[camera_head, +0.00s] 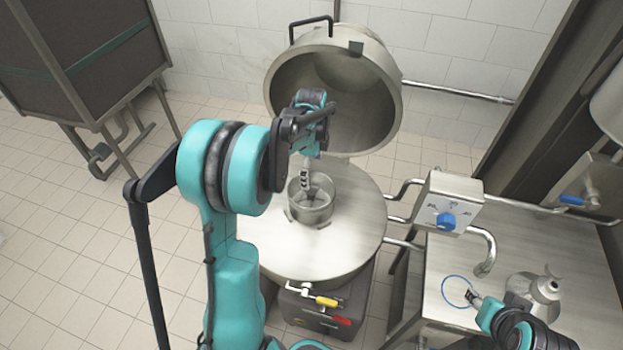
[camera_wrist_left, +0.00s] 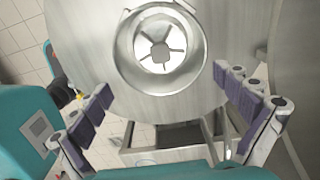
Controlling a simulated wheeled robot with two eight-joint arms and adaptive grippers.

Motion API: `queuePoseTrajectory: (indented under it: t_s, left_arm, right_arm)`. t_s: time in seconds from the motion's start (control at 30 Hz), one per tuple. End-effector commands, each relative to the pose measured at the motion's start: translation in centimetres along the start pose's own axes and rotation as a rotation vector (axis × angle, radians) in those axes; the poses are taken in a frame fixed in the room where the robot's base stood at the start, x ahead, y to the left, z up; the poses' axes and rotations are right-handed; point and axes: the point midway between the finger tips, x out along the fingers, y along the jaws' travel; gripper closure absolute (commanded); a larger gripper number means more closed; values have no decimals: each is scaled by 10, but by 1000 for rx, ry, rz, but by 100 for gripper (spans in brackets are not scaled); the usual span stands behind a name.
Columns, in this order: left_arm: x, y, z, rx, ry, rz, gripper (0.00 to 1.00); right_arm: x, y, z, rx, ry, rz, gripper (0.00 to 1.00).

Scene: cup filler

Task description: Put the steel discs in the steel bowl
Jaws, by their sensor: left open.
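A round steel drum (camera_head: 275,240) stands in the middle with a steel ring-shaped cup (camera_head: 327,207) at its centre. In the left wrist view this cup (camera_wrist_left: 198,55) shows a bright, star-like slotted bottom. I cannot tell whether this is the steel bowl, and I make out no separate steel discs. My left gripper (camera_head: 305,178) is above the cup, tilted down. In the left wrist view the left gripper (camera_wrist_left: 163,88) is open, its purple-padded fingers wide apart with nothing between them. My right gripper (camera_head: 475,298) is low at the right counter; its jaws are too small to read.
A large domed lid (camera_head: 283,85) stands open behind the drum. The steel counter (camera_head: 440,330) at right holds a thin blue ring (camera_head: 458,291), a steel vessel (camera_head: 533,292), a curved tap (camera_head: 488,250) and a blue-knobbed control box (camera_head: 450,203). A dark cabinet (camera_head: 85,60) is at far left; tiled floor is free.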

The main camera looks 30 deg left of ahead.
Motion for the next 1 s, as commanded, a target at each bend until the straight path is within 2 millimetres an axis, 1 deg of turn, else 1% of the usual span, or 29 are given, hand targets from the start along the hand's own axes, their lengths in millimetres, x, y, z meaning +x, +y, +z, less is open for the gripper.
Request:
queuePoseTrajectory:
  t_s: [0.03, 0.1, 0.2, 0.33, 0.47, 0.57, 0.63, 0.73, 0.87, 0.9, 1.0]
  left_arm:
    - [-14, 0, 0, 0, 0, 0, 0]
    - [-26, 0, 0, 0, 0, 0, 0]
    - [-40, 0, 0, 0, 0, 0, 0]
    - [-50, 1, -1, -5, 0, -3, 0]
    - [-66, 14, -12, -79, 0, -40, 0]
    - [-85, 38, -29, -217, 11, -105, 0]
    - [-98, 61, -43, -344, 33, -163, 0]
    - [-112, 95, -61, -536, 87, -245, 0]
    - [-118, 140, -80, -780, 191, -333, 0]
    - [-117, 153, -84, -853, 229, -354, 0]
    - [-112, 182, -94, -1018, 330, -393, 0]
  right_arm:
    - [-4, 0, -3, 0, 0, 0, 60]
    - [-7, 0, -5, 0, 0, 0, 60]
    - [-9, 0, -7, 0, 0, 0, 60]
    - [-11, 0, -8, 0, 0, 0, 60]
    - [-11, 0, -8, 0, 0, 0, 60]
    - [-11, 0, -8, 0, 0, 0, 60]
    - [-11, 0, -8, 0, 0, 0, 60]
    - [-11, 0, -8, 0, 0, 0, 60]
    - [-10, 0, -8, 0, 0, 0, 60]
    - [-10, 0, -8, 0, 0, 0, 60]
    - [-10, 0, -8, 0, 0, 0, 60]
